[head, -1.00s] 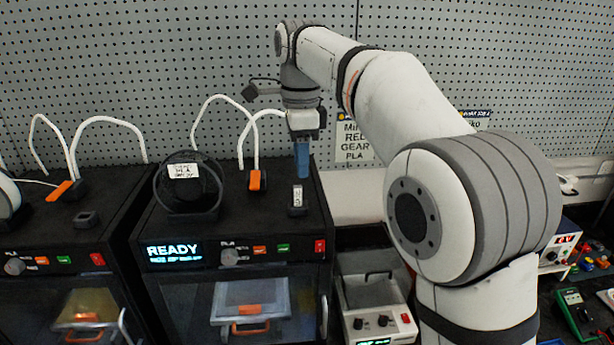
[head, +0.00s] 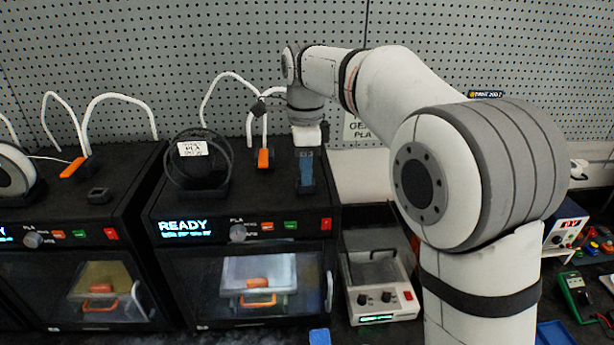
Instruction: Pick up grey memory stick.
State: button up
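My gripper (head: 306,180) points straight down over the top of the right-hand printer, its blue fingers at the small dark holder (head: 306,190) near the printer's front right. The grey memory stick stood upright in that holder in the earlier head view. Now the fingers cover that place and I cannot make out the stick. I see the fingers nearly edge-on, so I cannot tell whether they are open or shut, or whether they touch the stick.
The right-hand printer (head: 285,214) carries a black spool holder (head: 198,160) left of my gripper and an orange clip (head: 263,159) with white tubes close behind. Another printer (head: 60,215) stands left. A pegboard wall (head: 200,50) is behind. A white-fronted device (head: 385,300) sits lower right.

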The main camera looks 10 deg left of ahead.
jog(key=shift+c, duration=0.5)
grip_shut()
jog(key=shift+r, duration=0.15)
